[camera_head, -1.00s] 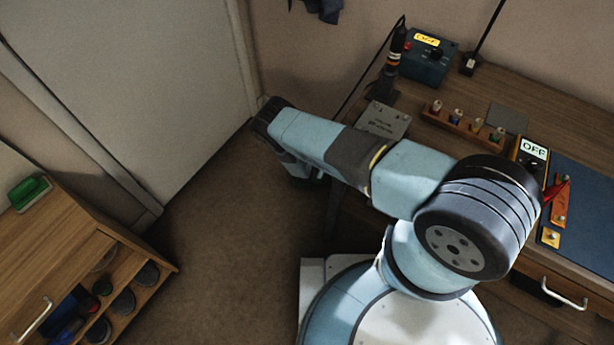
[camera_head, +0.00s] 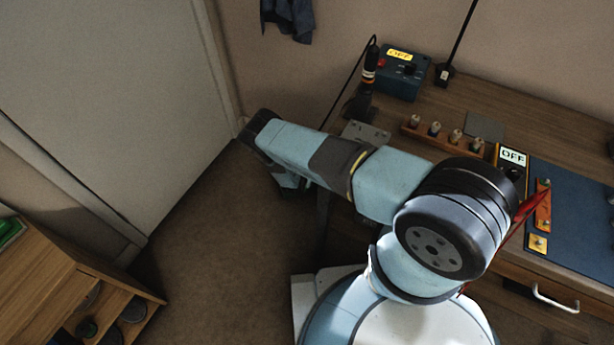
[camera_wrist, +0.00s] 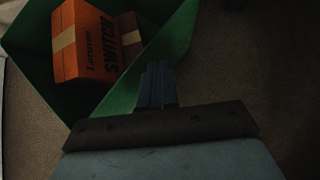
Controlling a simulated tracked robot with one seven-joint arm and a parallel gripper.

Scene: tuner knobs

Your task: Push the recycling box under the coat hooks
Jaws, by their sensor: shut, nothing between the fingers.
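A green open box (camera_wrist: 180,38), which I take to be the recycling box, shows in the wrist view with an orange carton (camera_wrist: 88,45) marked "SWITCH" inside. My gripper (camera_wrist: 157,75) is shut and empty, with its fingertips at the box's near wall; I cannot tell whether they touch. In the head view my arm reaches left toward the door corner, and I cannot make out the box or my fingertips. A dark coat (camera_head: 288,15) hangs on the back wall at the top; the hooks are out of frame.
A workbench (camera_head: 450,98) with electronics and a blue mat (camera_head: 575,215) stands at the right. A grey door (camera_head: 110,90) fills the left. The carpet (camera_head: 215,265) between cabinet and bench is clear.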

